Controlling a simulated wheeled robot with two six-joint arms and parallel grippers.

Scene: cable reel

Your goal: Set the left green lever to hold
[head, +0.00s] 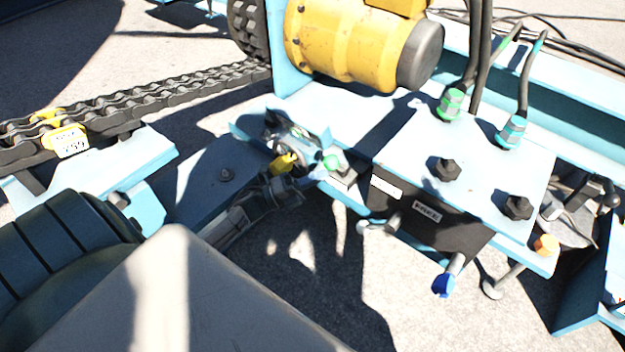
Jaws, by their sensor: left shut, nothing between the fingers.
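The green lever's round knob (330,162) shows at the left end of the valve block, beside a light-blue bracket. My left gripper (312,176) is shut and empty, with its tips close to the green knob on its left side. I cannot tell whether they touch it. The lever's shaft is mostly hidden by the gripper and bracket. The black valve block (410,218) bears a white label reading FREE and another label to its left that is too small to read. My right gripper is not in view.
A blue-knobbed lever (443,286) and an orange-knobbed lever (545,245) stick out at the block's front and right. A yellow motor (350,45) stands behind. A heavy chain (170,95) runs at the left. Hoses with green and blue fittings rise from the top plate (480,165).

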